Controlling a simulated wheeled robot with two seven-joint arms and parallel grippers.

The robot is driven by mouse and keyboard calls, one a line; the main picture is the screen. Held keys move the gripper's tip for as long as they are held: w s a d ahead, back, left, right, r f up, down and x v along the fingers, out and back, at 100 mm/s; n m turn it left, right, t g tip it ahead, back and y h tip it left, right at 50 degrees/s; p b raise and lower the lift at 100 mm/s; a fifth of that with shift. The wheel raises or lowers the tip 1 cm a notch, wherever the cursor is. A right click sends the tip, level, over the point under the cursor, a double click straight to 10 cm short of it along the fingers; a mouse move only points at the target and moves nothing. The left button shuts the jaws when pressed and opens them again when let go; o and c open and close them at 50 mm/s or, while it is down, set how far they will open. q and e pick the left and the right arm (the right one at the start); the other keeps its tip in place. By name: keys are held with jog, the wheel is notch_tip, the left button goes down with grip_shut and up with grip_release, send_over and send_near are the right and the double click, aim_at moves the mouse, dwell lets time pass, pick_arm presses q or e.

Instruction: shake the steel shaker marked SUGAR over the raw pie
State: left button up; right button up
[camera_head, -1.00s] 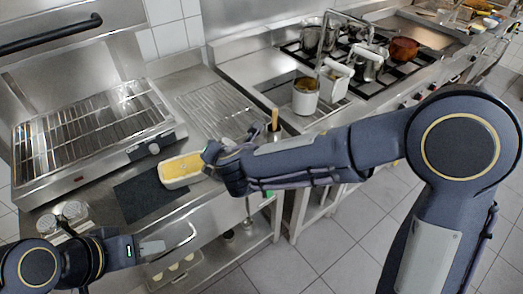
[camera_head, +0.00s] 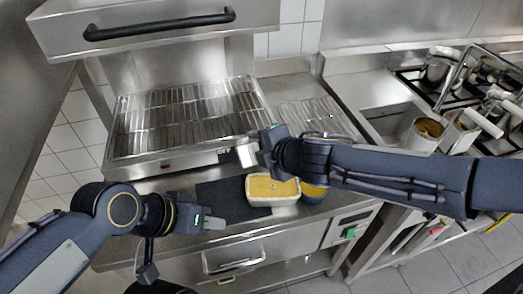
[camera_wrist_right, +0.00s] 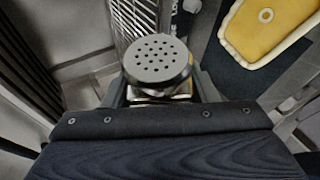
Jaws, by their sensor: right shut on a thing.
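My right gripper (camera_head: 262,150) is shut on a steel shaker (camera_head: 246,154), in front of the grill and up-left of the pie in the head view. The wrist view shows the shaker's perforated lid (camera_wrist_right: 157,58) between the fingers; no marking is readable, and I cannot tell its exact tilt. The raw pie (camera_head: 272,188), yellow in a white oblong dish, rests at the right end of a dark mat (camera_head: 220,196). In the wrist view the pie (camera_wrist_right: 262,28) lies at upper right, apart from the shaker. My left gripper (camera_head: 212,222) is low by the counter's front edge; its finger gap is unclear.
A steel grill (camera_head: 190,115) stands behind the mat, with a hood and black handle (camera_head: 160,24) above. A blue bowl with yellow contents (camera_head: 313,192) sits right of the pie, partly under my right arm.

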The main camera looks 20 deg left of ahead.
notch_tip(320, 180, down, 3)
jog(key=m+y+b, duration=0.1)
jog(key=b, duration=0.2)
jog(key=m+g+y+b, duration=0.1)
jog(key=m+y+b, duration=0.1)
jog(key=b, duration=0.1)
jog(key=shift+d+r+y, duration=0.1)
jog(key=shift+r+y, duration=0.05)
jog(key=shift+y, duration=0.15)
jog(key=shift+f+m+g+y+b, duration=0.2)
jog(key=shift+m+g+y+b, duration=0.1)
jog(key=shift+m+y+b, duration=0.6)
jog(key=shift+r, duration=0.1)
notch_tip(320, 180, up, 3)
jog(key=shift+w+r, duration=0.15)
jog(key=f, duration=0.3)
jog(key=shift+s+f, duration=0.2)
jog(key=shift+f, duration=0.05)
jog(key=shift+w, duration=0.2)
jog(key=shift+s+r, duration=0.1)
jog(key=shift+r, duration=0.05)
